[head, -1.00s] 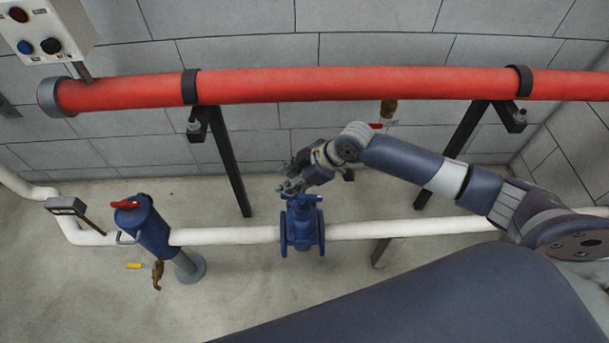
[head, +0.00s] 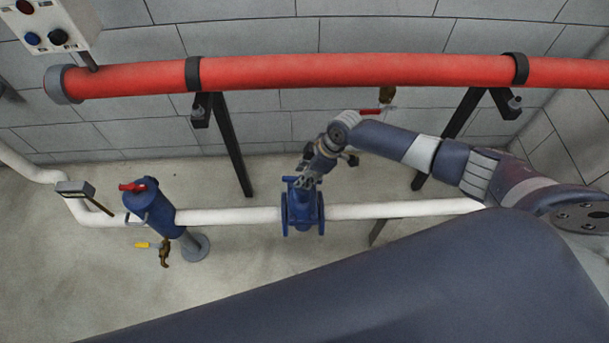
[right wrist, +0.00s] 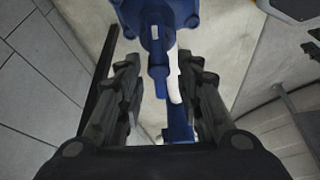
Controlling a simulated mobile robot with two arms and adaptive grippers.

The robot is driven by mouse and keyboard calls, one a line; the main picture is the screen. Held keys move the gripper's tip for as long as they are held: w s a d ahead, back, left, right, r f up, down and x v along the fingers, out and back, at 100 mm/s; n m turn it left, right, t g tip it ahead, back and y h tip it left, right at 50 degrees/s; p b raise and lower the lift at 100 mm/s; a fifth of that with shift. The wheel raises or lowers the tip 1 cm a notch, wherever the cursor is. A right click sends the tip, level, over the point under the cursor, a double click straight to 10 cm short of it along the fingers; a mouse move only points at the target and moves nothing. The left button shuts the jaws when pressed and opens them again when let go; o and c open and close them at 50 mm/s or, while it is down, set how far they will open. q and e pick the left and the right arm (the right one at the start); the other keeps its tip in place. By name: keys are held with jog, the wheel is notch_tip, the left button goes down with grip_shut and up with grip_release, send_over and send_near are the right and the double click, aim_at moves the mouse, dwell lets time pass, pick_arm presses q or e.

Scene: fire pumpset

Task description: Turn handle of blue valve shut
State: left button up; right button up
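The blue valve (head: 303,210) sits in the white pipe near the middle of the head view. A bit of its blue handle (head: 290,180) shows left of my right gripper (head: 310,180), which points down over the valve's top. In the right wrist view the valve body (right wrist: 155,15) is at the top, and a blue stem or handle part (right wrist: 158,78) runs between the fingers of my right gripper (right wrist: 160,68). The fingers stand apart, with a gap on both sides of the blue part. I cannot tell the handle's full shape. My left gripper is not in view.
A thick red pipe (head: 330,70) crosses behind the valve on dark supports (head: 232,150). The white pipe (head: 400,211) runs through the valve.

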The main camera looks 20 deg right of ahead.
jog(key=shift+w+a+f, duration=0.1)
jog(key=shift+a+f, duration=0.15)
jog(key=shift+f, duration=0.25)
grip_shut()
